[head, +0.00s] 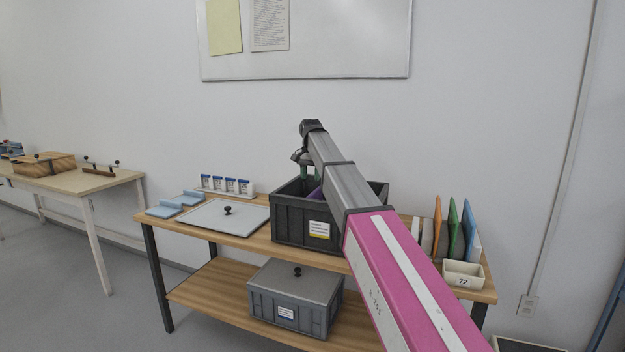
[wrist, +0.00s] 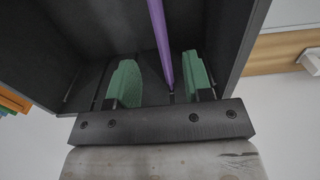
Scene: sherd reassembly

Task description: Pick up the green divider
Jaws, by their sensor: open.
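The green divider (head: 454,229) stands upright at the right end of the wooden table, between an orange divider (head: 437,226) and a blue divider (head: 469,230). My gripper (head: 302,160) is far to its left, pointing down over the dark grey crate (head: 285,220). In the wrist view my gripper (wrist: 158,78) has its two green-padded fingers apart. A purple divider (wrist: 158,35) inside the crate shows between the fingers, nearer the right one. I cannot tell whether they touch it. Its edge also shows in the head view (head: 315,196).
A small cream bin (head: 463,275) marked 72 stands in front of the upright dividers. A lidded grey box (head: 290,308) sits on the lower shelf. My arm crosses over the crate.

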